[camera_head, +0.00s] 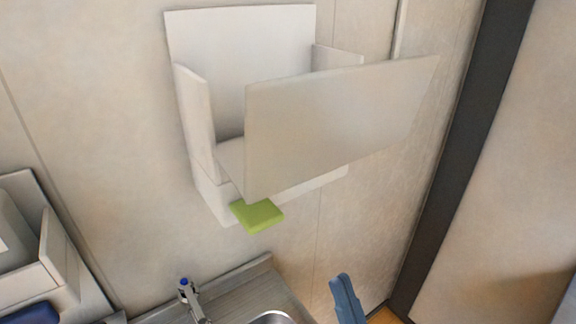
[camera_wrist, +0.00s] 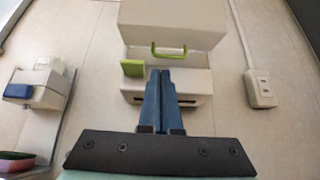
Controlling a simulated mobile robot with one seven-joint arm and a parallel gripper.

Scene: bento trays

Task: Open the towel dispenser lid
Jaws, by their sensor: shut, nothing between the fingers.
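The white towel dispenser (camera_head: 190,120) is on the wall, and the head view looks into it between its back panel and side walls. Its flat front panel, the lid (camera_head: 330,115), stands out at an angle from the body, with a gap along its left side. In the wrist view the dispenser (camera_wrist: 195,85) has a light panel (camera_wrist: 170,18) above and a thin green handle (camera_wrist: 168,55) near the panel's lower edge. My gripper (camera_wrist: 160,72) is shut and empty, its blue fingers overlapping the lower dispenser body. In the head view my gripper (camera_head: 343,280) shows low, apart from the lid.
A flat green block (camera_head: 257,214) is at the dispenser's lower front. A sink with a tap (camera_head: 188,292) lies below. Another white unit (camera_head: 50,255) is at left. An outlet box (camera_wrist: 260,88) is on the wall at right in the wrist view.

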